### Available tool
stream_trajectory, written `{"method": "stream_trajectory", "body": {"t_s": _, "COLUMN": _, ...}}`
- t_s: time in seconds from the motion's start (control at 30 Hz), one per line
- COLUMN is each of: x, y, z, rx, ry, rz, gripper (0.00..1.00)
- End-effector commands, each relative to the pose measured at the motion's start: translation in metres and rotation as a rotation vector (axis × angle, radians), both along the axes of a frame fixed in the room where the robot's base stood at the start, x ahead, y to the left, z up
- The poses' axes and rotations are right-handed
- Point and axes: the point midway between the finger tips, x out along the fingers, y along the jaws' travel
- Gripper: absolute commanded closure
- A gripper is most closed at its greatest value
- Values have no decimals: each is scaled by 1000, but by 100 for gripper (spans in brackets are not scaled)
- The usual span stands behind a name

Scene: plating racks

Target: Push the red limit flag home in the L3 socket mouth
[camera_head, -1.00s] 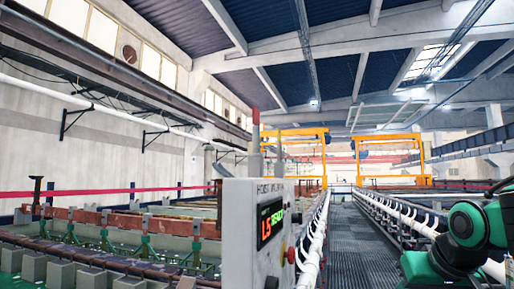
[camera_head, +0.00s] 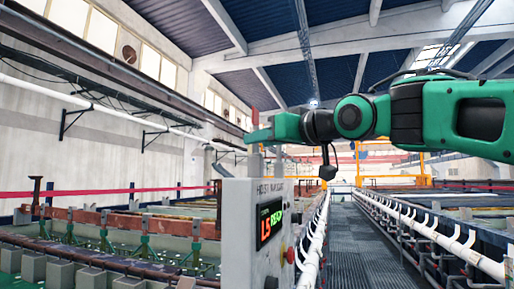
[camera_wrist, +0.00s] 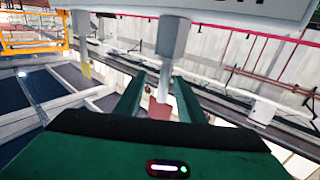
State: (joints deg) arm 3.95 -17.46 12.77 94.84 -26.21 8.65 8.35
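The red limit flag (camera_head: 255,116) stands upright above the hoist control box (camera_head: 238,225), and its tip shows just over my green gripper (camera_head: 252,137) in the head view. In the wrist view the red flag (camera_wrist: 158,108) sits at the end of a narrow pale stem on a grey socket post (camera_wrist: 172,36). My gripper (camera_wrist: 157,92) has its two fingers apart, one on each side of the stem and flag, with visible gaps. A yellow-tipped post (camera_wrist: 83,69) stands to the left. No L3 label is readable, and the socket mouth's inside is hidden.
The box front has a lit display (camera_head: 270,222) with red characters and green text, and a red button (camera_head: 290,255). A grated walkway (camera_head: 355,235) runs away on the right beside white pipes. Tanks and racks fill the left.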

Motion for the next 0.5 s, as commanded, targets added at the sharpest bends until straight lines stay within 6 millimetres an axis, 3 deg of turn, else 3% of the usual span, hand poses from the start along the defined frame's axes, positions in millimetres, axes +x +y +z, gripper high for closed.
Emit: {"method": "stream_trajectory", "body": {"t_s": 0.5, "x": 40, "y": 34, "z": 1, "rx": 0, "ry": 1, "rz": -2, "gripper": 65}}
